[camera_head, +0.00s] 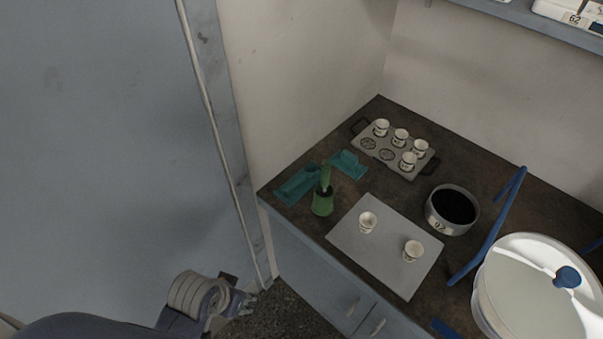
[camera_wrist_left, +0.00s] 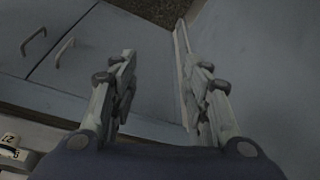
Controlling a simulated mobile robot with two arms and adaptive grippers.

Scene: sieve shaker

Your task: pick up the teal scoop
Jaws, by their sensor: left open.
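My left gripper (camera_head: 246,303) is low at the left, off the counter and well apart from the teal pieces. In the left wrist view it (camera_wrist_left: 160,62) is open with nothing between its fingers.
A grey mat (camera_head: 345,238) with two small white cups lies right of the pot. A blue-grey panel (camera_head: 100,130) rises at the left.

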